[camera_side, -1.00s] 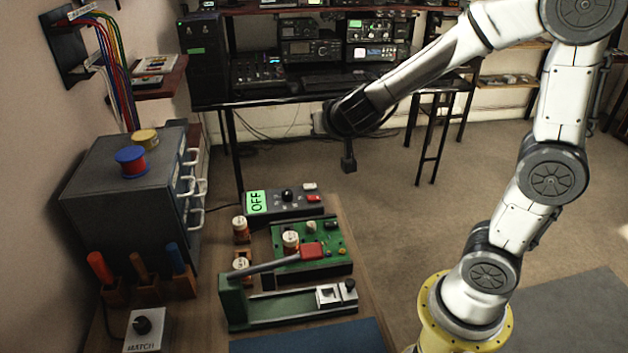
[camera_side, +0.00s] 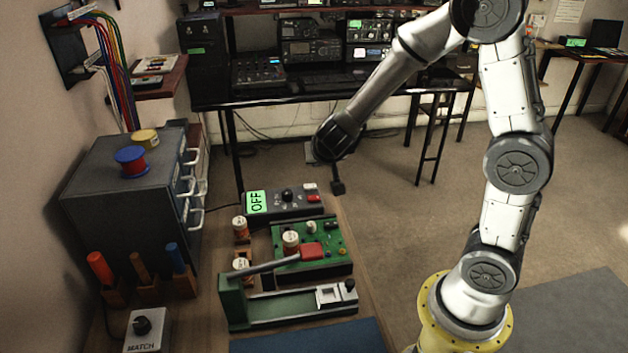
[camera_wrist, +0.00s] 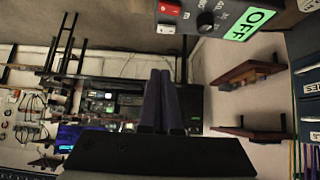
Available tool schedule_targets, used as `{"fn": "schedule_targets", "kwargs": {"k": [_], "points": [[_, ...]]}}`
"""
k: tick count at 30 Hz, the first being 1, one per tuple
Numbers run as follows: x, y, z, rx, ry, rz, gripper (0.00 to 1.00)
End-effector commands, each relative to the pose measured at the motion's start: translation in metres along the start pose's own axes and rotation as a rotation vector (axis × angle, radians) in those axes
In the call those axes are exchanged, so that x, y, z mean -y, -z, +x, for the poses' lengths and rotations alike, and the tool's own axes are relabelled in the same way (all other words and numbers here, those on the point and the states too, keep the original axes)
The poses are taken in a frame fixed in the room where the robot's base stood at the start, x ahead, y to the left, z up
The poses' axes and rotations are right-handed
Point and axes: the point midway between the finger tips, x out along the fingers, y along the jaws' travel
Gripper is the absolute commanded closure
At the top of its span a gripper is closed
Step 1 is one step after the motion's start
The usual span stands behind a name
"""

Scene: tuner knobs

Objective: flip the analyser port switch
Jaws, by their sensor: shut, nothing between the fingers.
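The analyser (camera_side: 270,213) is a dark grey box on the bench, with a green display (camera_side: 257,202) reading OFF and a black knob (camera_side: 287,195). At its right end are a white part (camera_side: 310,186) and a red part (camera_side: 314,198); I cannot tell which is the port switch. In the wrist view the analyser (camera_wrist: 208,20) is at the top right, with the red part (camera_wrist: 170,9) and white part (camera_wrist: 166,28) at its edge.
A green circuit board (camera_side: 325,240) with copper coils and a green lever press (camera_side: 285,308) stand in front of the analyser. A drawer cabinet (camera_side: 105,190) is at the left. A radio desk (camera_side: 320,93) stands behind. The floor to the right is open.

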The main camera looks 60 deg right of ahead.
Motion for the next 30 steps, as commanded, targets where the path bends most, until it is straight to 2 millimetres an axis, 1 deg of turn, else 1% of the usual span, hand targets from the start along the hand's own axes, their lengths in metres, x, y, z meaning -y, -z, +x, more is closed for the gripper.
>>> {"fn": "schedule_targets", "kwargs": {"k": [1, 9, 13, 15, 21, 30], "points": [[-0.001, -0.002, 0.009, 0.005, -0.004, -0.002, 1.00], [-0.001, -0.002, 0.062, 0.005, -0.004, -0.002, 1.00], [-0.001, -0.003, 0.085, 0.005, -0.002, -0.002, 1.00], [-0.001, -0.012, 0.091, 0.005, -0.001, -0.004, 1.00], [0.000, -0.026, 0.105, 0.003, -0.001, -0.001, 1.00], [0.000, -0.029, 0.108, 0.001, 0.001, 0.000, 1.00]]}}
